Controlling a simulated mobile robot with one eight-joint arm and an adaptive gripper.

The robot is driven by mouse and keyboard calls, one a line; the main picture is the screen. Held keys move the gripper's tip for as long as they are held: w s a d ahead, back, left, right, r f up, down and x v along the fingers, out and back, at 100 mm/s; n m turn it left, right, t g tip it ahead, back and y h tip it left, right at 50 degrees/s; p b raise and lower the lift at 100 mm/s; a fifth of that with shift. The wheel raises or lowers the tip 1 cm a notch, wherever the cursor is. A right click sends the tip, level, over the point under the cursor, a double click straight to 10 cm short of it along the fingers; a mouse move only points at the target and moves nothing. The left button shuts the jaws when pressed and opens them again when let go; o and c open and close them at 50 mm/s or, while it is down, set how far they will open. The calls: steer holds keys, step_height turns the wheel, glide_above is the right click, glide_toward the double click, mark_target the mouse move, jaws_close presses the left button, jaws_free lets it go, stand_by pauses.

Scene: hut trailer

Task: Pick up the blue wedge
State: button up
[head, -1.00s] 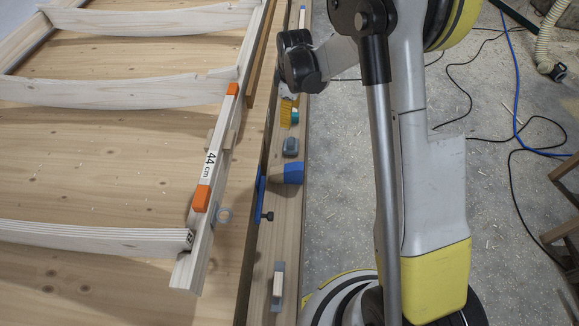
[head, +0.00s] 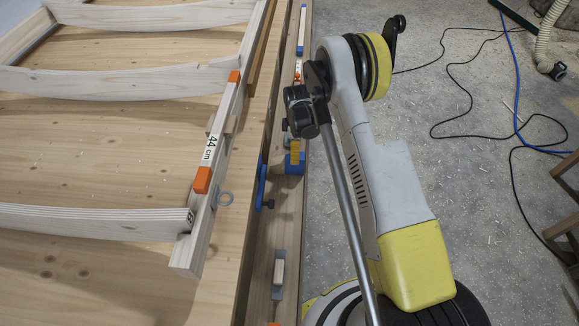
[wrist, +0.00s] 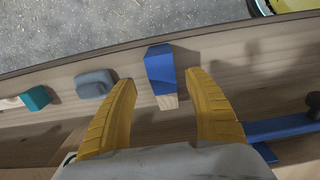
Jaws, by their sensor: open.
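The blue wedge (wrist: 159,70) is in the upper middle of the wrist view, with a pale wood-coloured end towards me. It lies on the wooden ledge beside the bench. In the head view it (head: 294,169) is partly hidden behind my gripper (head: 295,151). My gripper (wrist: 162,78) is open and empty, its yellow fingers pointing towards the wedge. In the wrist view one fingertip is left of the wedge and one right, with a gap on both sides. I cannot tell how far above the ledge the tips are.
A grey rounded block (wrist: 95,84) and a teal block (wrist: 37,98) lie left of the wedge in the wrist view. A blue clamp (wrist: 285,127) is at the right. A wood-handled tool (head: 279,272) lies nearer on the ledge. The ledge's outer edge drops to the floor.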

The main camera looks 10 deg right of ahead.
mark_target(287, 163)
steer(key=f, duration=0.1)
steer(key=f+b, duration=0.1)
steer(key=f, duration=0.1)
steer(key=f+b, duration=0.1)
steer(key=shift+s+a+f, duration=0.1)
steer(key=shift+a+f, duration=0.15)
steer(key=shift+a, duration=0.05)
steer(key=shift+r, duration=0.1)
steer(key=shift+c, duration=0.5)
jaws_close()
